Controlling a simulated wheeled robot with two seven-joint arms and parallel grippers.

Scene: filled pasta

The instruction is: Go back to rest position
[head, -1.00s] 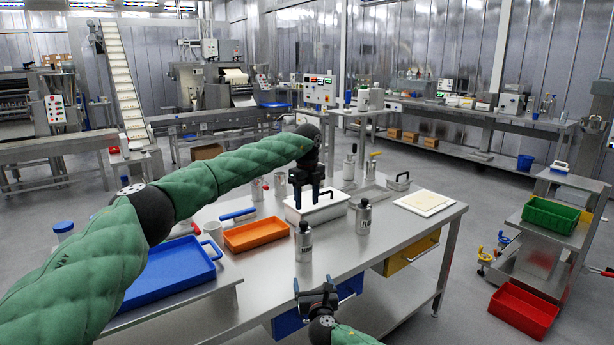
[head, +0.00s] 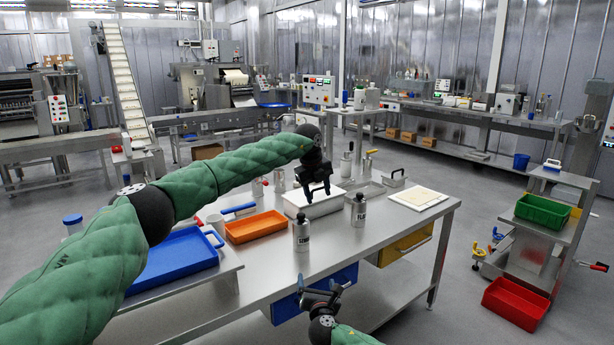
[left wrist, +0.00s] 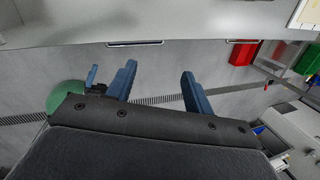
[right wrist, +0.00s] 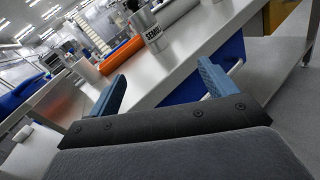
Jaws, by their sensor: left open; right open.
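My left gripper (head: 318,190) hangs at the end of the green arm, and in the head view it overlaps the white lidded container (head: 322,207). It is open and empty; its two blue fingers (left wrist: 158,85) stand apart in the left wrist view, with the table edge and floor beyond. My right gripper (head: 325,293) is low in the head view, in front of the table's near edge. It is open, with its fingers (right wrist: 160,85) apart and nothing between them in the right wrist view.
A blue drawer (head: 340,278) is below the near edge. A cart with a green bin (head: 543,211) stands right.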

